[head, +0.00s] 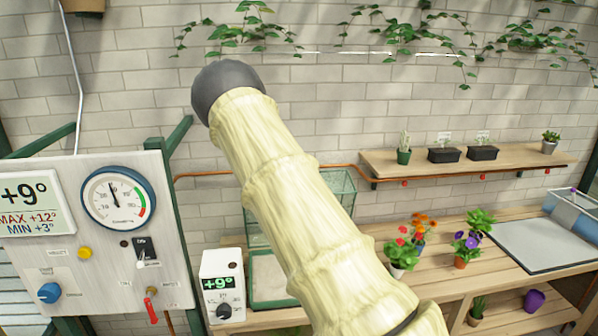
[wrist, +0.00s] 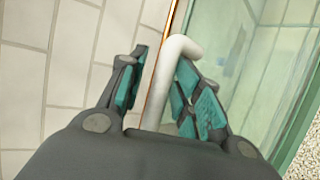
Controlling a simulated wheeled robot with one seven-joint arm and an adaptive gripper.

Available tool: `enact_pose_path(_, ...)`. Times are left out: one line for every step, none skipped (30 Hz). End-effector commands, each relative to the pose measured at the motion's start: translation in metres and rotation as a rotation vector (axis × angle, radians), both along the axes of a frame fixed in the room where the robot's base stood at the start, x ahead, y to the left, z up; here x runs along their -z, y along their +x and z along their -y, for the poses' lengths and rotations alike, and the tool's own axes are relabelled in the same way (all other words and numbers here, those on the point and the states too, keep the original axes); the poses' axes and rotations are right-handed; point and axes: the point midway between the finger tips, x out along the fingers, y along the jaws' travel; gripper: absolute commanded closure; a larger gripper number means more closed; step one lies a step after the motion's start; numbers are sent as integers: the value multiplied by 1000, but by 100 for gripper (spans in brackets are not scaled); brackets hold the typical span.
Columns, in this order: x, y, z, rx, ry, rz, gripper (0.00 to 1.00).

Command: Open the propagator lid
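The propagator's glass lid (head: 341,186) has a green frame and stands raised, roughly upright, against the back wall in the head view, partly behind my arm. The pale bed of the propagator (head: 270,270) shows uncovered below it. In the wrist view, the lid's glass (wrist: 228,48) fills the right side. Its white bent handle (wrist: 157,105) runs between the teal finger pads of my gripper (wrist: 162,75). The fingers are drawn in around the handle; the exact contact is partly hidden. In the head view my arm hides my gripper.
A white thermostat box (head: 223,287) stands left of the propagator. A control panel (head: 105,240) is at the far left. Flower pots (head: 398,262) stand right of the propagator. A copper pipe (head: 205,174) and a wooden shelf (head: 460,160) are on the wall.

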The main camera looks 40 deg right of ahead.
Motion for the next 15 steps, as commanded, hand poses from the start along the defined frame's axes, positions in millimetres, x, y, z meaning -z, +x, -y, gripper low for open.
enact_pose_path(2, -1, 1, 2, 2, -2, 62)
enact_pose_path(2, -1, 0, 1, 2, -2, 62)
enact_pose_path(2, -1, 0, 1, 2, -2, 62)
enact_pose_path(2, -1, 0, 1, 2, -2, 62)
enact_pose_path(2, -1, 0, 0, 3, -2, 62)
enact_pose_path(2, 0, -1, 0, 3, -2, 62)
enact_pose_path(2, 0, -1, 0, 3, -2, 62)
enact_pose_path(2, 0, -1, 0, 3, -2, 62)
enact_pose_path(2, 0, -1, -1, 3, -1, 62)
enact_pose_path(2, 0, -1, -1, 3, -1, 62)
enact_pose_path(2, 0, -2, -1, 3, -1, 62)
enact_pose_path(1, -1, -4, -1, 3, -1, 62)
enact_pose_path(0, -1, -5, -1, 3, 0, 62)
enact_pose_path(-1, -2, -7, -1, 3, 0, 62)
enact_pose_path(-2, -4, -10, -1, 3, 0, 62)
